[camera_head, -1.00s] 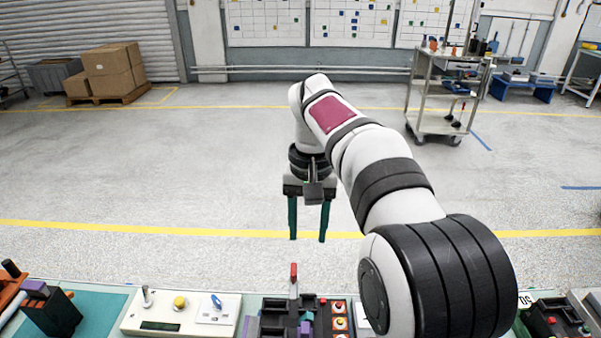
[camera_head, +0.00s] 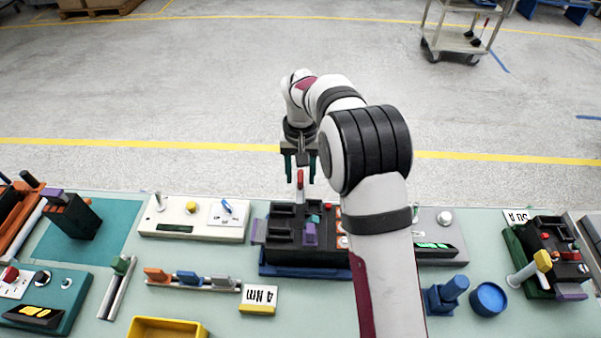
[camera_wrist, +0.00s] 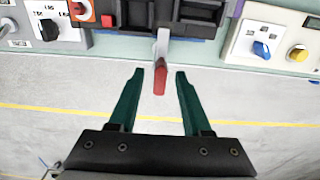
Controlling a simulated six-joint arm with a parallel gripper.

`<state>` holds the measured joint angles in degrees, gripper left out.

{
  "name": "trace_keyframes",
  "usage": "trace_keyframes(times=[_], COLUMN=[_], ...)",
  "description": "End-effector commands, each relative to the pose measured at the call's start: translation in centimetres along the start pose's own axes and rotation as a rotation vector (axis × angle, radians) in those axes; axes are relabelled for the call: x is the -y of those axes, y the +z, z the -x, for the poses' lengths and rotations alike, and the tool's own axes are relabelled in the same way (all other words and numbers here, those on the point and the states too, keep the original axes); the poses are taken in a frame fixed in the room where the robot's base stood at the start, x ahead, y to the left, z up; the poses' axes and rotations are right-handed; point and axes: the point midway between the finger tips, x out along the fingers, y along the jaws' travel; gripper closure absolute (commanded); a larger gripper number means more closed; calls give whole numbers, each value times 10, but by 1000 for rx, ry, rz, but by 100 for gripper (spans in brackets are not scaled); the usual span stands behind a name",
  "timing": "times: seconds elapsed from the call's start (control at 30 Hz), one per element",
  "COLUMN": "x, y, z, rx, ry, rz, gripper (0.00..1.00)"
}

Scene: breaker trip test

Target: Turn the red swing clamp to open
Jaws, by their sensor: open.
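The red swing clamp (camera_head: 300,180) stands at the back edge of the black fixture (camera_head: 284,247), near the middle of the bench. In the wrist view the clamp's red handle (camera_wrist: 160,78) points toward me on a pale stem. My gripper (camera_head: 301,180) is open. In the wrist view its green fingers (camera_wrist: 159,74) lie on either side of the handle's end, with a gap on both sides and no visible contact. The fixture holds black blocks and a purple part (camera_head: 310,234). My arm hides the fixture's right side in the head view.
A white panel (camera_head: 180,232) with a yellow button and blue switch stands left of the fixture. A rail with coloured clips (camera_head: 190,281), a "4 Nm" card (camera_head: 262,296) and a yellow bin (camera_head: 168,329) lie in front. Blue cylinders (camera_head: 488,299) stand right.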

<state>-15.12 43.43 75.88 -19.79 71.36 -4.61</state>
Motion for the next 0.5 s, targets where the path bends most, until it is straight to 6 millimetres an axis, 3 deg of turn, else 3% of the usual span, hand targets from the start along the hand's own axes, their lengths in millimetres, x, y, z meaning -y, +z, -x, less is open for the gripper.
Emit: trace_keyframes(times=[0.27,0.5], x=[0,0], y=[0,0], z=[-2,-1], rx=[0,0], ry=[0,0], rz=[0,0], gripper=[53,96])
